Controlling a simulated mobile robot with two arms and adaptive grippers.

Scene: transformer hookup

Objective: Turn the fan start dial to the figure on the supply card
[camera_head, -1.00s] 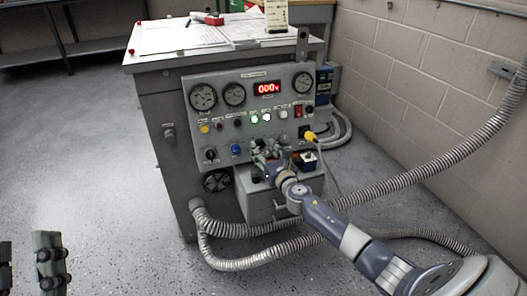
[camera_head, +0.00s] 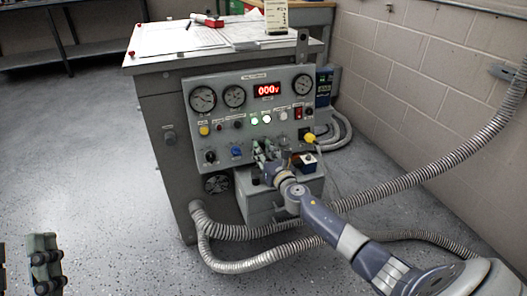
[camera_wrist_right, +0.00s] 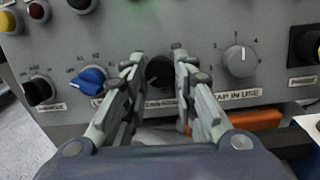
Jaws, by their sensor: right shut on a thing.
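A black round dial (camera_wrist_right: 160,73) sits on the grey control panel (camera_head: 220,130), between the fingertips of my right gripper (camera_wrist_right: 160,65). The gripper is shut on it, one finger on each side. The label below this dial is mostly hidden by the fingers, so I cannot read its name or setting. My right gripper (camera_head: 264,150) also shows at the panel's lower middle in the head view. A pale card (camera_head: 276,16) stands on the bench top; its figure is too small to read. My left gripper (camera_head: 45,265) is at the lower left, away from the panel.
Close beside the held dial are a blue knob (camera_wrist_right: 91,80) on the left and a grey "TAP IN USE" dial (camera_wrist_right: 239,60) on the right. A black knob (camera_wrist_right: 39,91) is farther left. A grey box (camera_head: 265,205) and corrugated hoses (camera_head: 235,232) lie below the panel.

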